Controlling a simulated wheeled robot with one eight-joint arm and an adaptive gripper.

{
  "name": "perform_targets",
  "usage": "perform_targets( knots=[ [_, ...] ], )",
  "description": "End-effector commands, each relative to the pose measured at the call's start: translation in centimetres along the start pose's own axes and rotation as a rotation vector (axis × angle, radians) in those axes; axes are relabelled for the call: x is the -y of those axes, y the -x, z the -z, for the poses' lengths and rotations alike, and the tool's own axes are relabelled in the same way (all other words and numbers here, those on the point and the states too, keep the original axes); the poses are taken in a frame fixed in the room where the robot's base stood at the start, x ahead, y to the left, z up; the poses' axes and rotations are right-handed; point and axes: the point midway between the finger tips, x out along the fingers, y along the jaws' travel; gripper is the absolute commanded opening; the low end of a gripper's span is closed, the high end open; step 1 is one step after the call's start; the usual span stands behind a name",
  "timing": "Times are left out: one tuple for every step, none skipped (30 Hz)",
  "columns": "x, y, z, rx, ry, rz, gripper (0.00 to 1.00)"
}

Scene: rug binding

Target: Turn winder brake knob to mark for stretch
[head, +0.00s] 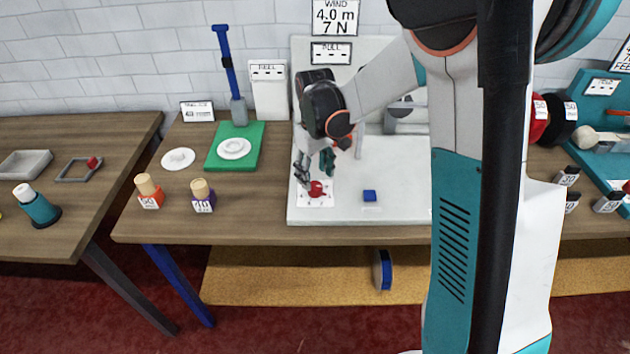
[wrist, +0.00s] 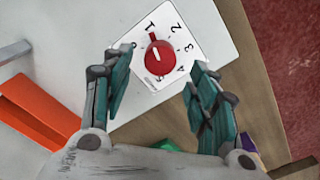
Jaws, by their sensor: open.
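The red winder brake knob (head: 317,188) sits on a white dial plate (head: 304,202) at the front left of the white winder base. In the wrist view the knob (wrist: 158,60) is round, and its narrow red tab lies near the 1 on the plate (wrist: 203,28) numbered 1 to 4. My gripper (head: 316,166) is over the knob, pointing down. In the wrist view its open fingers (wrist: 161,76) stand on either side of the knob's near edge, with visible gaps and nothing between them.
A green board (head: 251,133) and two wooden-topped bottles, orange (head: 149,191) and purple (head: 202,196), stand to the left. An orange part (wrist: 38,112) shows left in the wrist view.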

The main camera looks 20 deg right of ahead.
Motion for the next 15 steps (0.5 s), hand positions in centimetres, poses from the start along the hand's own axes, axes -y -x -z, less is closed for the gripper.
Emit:
perform_targets(
  knots=[
    [0.0,1.2,-0.1,0.0,0.0,0.0,0.54],
    [0.0,1.9,-0.1,0.0,0.0,0.0,0.54],
    [0.0,2.6,0.0,0.0,0.0,0.0,0.54],
    [0.0,3.2,0.0,0.0,0.0,0.0,0.54],
    [0.0,3.8,-0.1,0.0,0.0,0.0,0.54],
    [0.0,4.5,0.0,0.0,0.0,0.0,0.54],
    [0.0,5.0,-0.1,0.0,0.0,0.0,0.54],
    [0.0,5.5,0.0,0.0,0.0,0.0,0.54],
    [0.0,6.0,0.0,0.0,0.0,0.0,0.54],
    [0.0,6.3,0.0,0.0,0.0,0.0,0.54],
    [0.0,6.6,0.0,0.0,0.0,0.0,0.54],
    [0.0,7.0,0.0,0.0,0.0,0.0,0.54],
    [0.0,7.2,0.0,0.0,0.0,0.0,0.54],
    [0.0,7.3,0.0,0.0,0.0,0.0,0.54],
    [0.0,7.5,0.0,0.0,0.0,0.0,0.54]
  ],
)
